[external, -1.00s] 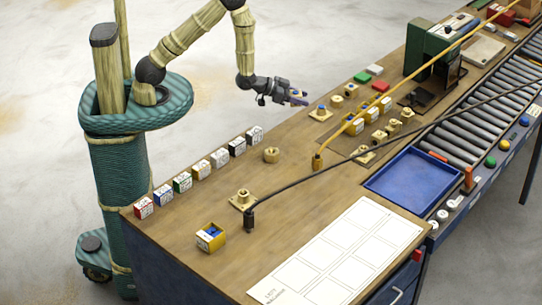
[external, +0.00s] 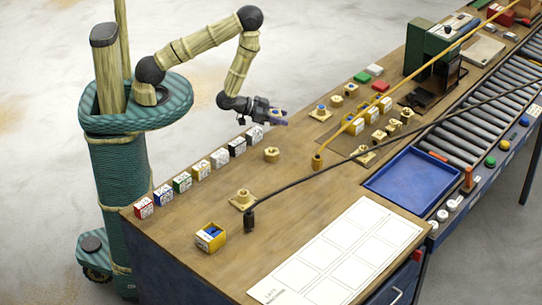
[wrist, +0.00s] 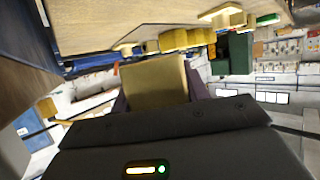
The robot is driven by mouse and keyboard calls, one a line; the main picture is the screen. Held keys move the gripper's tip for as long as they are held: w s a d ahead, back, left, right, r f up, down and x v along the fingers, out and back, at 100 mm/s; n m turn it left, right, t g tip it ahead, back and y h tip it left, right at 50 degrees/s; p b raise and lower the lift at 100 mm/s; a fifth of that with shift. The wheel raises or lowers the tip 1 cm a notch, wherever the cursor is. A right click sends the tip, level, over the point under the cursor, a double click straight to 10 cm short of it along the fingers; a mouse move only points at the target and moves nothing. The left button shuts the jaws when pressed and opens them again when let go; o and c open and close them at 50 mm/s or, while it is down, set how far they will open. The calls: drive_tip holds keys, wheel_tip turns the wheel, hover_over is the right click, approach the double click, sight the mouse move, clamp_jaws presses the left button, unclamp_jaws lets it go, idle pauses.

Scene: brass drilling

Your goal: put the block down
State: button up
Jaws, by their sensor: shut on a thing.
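My gripper (external: 278,117) is over the far left edge of the wooden bench, just above and right of the end of a row of lettered blocks. In the wrist view a plain brass-tan block (wrist: 155,82) sits between my dark purplish fingers, and my gripper is shut on it. In the external view the block is tiny and mostly hidden by the fingers. It appears held above the bench surface, but the exact height cannot be told.
Lettered blocks (external: 201,169) line the left edge. A brass nut (external: 271,154) stands in front of my gripper. Black (external: 320,173) and yellow (external: 350,121) cables cross the bench (external: 172,227).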

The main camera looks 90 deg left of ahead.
drive_tip(key=shift+w, duration=0.1)
drive_tip(key=shift+w+d, duration=0.1)
drive_tip(key=shift+w, duration=0.15)
drive_tip(key=w+d+r+m+g+h+b, duration=0.1)
drive_tip(key=w+d+r+m+h+b, duration=0.15)
drive_tip(key=w+m+h, duration=0.35)
drive_tip(key=w+a+m+g+h+b, duration=0.3)
drive_tip(key=w+a+b, duration=0.1)
drive_tip(key=a, duration=0.4)
drive_tip(key=shift+w+a+r+h+b, duration=0.15)
drive_tip(key=shift+r+h+b, duration=0.1)
drive_tip(key=shift+h+b, duration=0.05)
hover_over(308, 129)
drive_tip(key=shift+w+a+f, duration=0.1)
drive_tip(key=shift+a+f, duration=0.05)
drive_tip(key=shift+f, duration=2.35)
drive_tip(key=shift+f, duration=2.3)
